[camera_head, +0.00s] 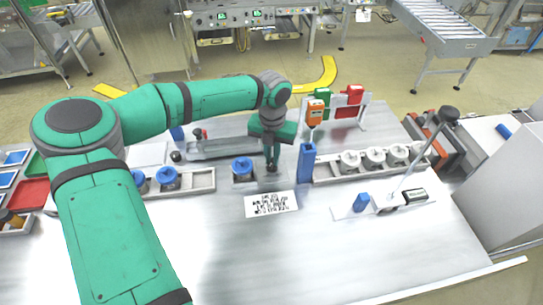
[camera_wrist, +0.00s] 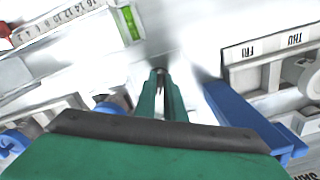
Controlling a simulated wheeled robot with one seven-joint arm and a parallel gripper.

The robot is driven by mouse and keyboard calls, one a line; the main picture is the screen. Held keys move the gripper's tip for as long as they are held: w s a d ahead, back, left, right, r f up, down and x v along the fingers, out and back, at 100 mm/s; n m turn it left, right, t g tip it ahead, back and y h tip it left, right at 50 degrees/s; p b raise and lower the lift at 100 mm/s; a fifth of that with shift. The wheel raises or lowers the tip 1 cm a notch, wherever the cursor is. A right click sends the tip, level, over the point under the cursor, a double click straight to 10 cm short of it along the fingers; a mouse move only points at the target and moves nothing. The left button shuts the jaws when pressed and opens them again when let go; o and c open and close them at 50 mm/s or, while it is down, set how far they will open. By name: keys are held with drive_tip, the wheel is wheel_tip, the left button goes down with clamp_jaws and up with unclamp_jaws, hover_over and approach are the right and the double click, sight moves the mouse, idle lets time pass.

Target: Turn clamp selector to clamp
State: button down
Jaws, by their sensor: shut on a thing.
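My gripper (camera_head: 271,168) points down at the small grey fixture (camera_head: 248,181) in the middle of the table, just right of a blue-capped jar (camera_head: 242,165). In the wrist view the green fingers (camera_wrist: 161,92) are close together. A small grey piece (camera_wrist: 160,72) shows between their tips, and it appears to be the clamp selector. The fingers hide most of it, so its setting and any markings cannot be read.
A blue upright block (camera_head: 306,163) stands close right of my gripper, with an orange device (camera_head: 315,113) above it. A row of white jars (camera_head: 373,158) is further right. A printed white card (camera_head: 271,204) lies in front.

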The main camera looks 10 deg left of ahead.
sight(272, 160)
drive_tip(key=shift+r+m, duration=0.1)
drive_tip(key=shift+m, duration=0.4)
drive_tip(key=c, duration=1.8)
unclamp_jaws()
drive_tip(key=shift+c, duration=0.2)
drive_tip(key=shift+d, duration=0.1)
wheel_tip(272, 160, up, 11)
